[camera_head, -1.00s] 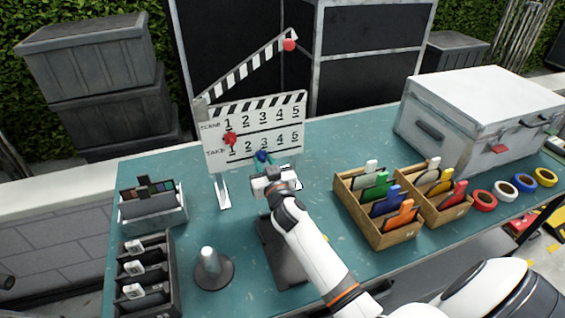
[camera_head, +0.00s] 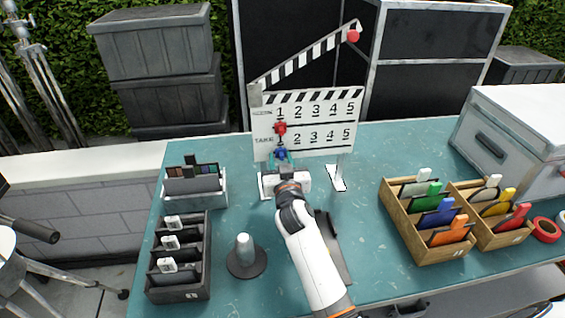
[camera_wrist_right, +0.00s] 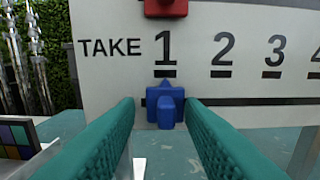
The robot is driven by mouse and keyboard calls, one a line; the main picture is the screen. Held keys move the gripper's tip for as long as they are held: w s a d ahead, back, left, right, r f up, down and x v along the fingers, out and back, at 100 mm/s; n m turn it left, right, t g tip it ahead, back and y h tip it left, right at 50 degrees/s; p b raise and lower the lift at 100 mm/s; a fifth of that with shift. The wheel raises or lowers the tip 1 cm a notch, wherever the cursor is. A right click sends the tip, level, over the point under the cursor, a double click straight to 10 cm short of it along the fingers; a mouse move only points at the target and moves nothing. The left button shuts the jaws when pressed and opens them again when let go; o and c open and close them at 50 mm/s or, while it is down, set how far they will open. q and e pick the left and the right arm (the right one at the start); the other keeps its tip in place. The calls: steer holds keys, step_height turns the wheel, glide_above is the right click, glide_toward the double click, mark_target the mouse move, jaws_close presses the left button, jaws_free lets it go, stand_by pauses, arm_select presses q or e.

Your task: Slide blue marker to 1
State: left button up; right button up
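The white clapperboard (camera_head: 328,110) stands on the teal table with rows of numbers 1 to 5. The blue marker (camera_head: 281,153) is on the track of its TAKE row, directly under the 1. In the right wrist view the blue marker (camera_wrist_right: 165,106) points up at the 1. A red marker (camera_head: 280,128) sits above it, at the 1 of the SCENE row. My right gripper (camera_wrist_right: 161,108) has its teal fingers on either side of the blue marker, with narrow gaps visible, so it looks open around it. My left gripper is out of view.
A palette box (camera_head: 195,188) and dark card rack (camera_head: 180,262) are at the left. A grey cone-like object (camera_head: 245,258) is near my arm. Wooden racks of coloured cards (camera_head: 430,240) stand at the right, before a silver case (camera_head: 520,130).

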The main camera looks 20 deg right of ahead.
steer(key=b+v, duration=0.2)
steer(key=v, duration=1)
steer(key=shift+f, duration=0.1)
